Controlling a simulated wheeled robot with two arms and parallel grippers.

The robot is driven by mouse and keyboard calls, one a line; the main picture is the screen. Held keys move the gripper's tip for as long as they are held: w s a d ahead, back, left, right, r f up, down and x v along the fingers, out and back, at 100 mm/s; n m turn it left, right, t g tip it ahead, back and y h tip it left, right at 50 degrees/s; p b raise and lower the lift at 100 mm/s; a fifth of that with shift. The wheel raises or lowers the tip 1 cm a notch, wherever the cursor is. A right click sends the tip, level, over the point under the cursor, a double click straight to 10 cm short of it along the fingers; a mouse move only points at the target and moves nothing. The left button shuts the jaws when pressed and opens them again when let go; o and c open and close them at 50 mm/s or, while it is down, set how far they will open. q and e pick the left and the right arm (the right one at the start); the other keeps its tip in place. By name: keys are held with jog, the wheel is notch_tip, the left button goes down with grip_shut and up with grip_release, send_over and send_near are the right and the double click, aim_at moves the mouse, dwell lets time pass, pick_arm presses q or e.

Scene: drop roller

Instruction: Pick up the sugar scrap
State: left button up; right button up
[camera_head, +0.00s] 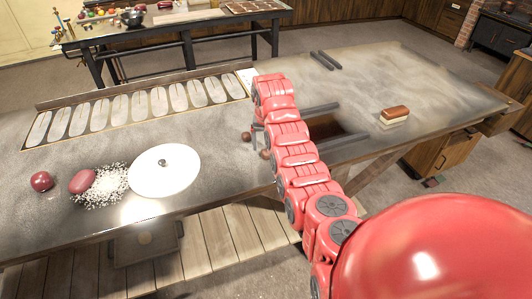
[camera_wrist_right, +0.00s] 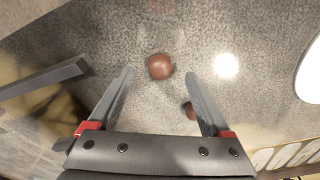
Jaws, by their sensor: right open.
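Two small brown lumps lie on the grey table (camera_head: 225,172) near my right gripper (camera_head: 257,137); either may be the sugar scrap. One brown lump (camera_head: 246,136) is just left of the gripper, and the other brown lump (camera_head: 265,154) is close beside it. In the right wrist view, my right gripper (camera_wrist_right: 160,76) is open and empty. One lump (camera_wrist_right: 160,66) shows between the fingertips; I cannot tell its height gap. The other lump (camera_wrist_right: 189,111) is partly hidden by the right finger. My left gripper is out of view.
A dark opening (camera_head: 335,130) with grey rails lies right of my arm. A white disc (camera_head: 185,165), a sugar pile (camera_head: 105,190), a pink-red oval (camera_head: 82,181) and a red ball (camera_head: 41,181) are at left. A moulded tray (camera_head: 145,84) runs behind. A brown-and-cream block (camera_head: 394,115) sits right.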

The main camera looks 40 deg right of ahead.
aim_at(266, 151)
jog(key=shift+w+d+f+p, duration=0.1)
jog(key=shift+w+f+p, duration=0.2)
jog(key=shift+f, duration=0.6)
jog(key=shift+w+d+f+p, duration=0.1)
jog(key=shift+f+p, duration=0.3)
jog(key=shift+f, duration=0.5)
grip_shut()
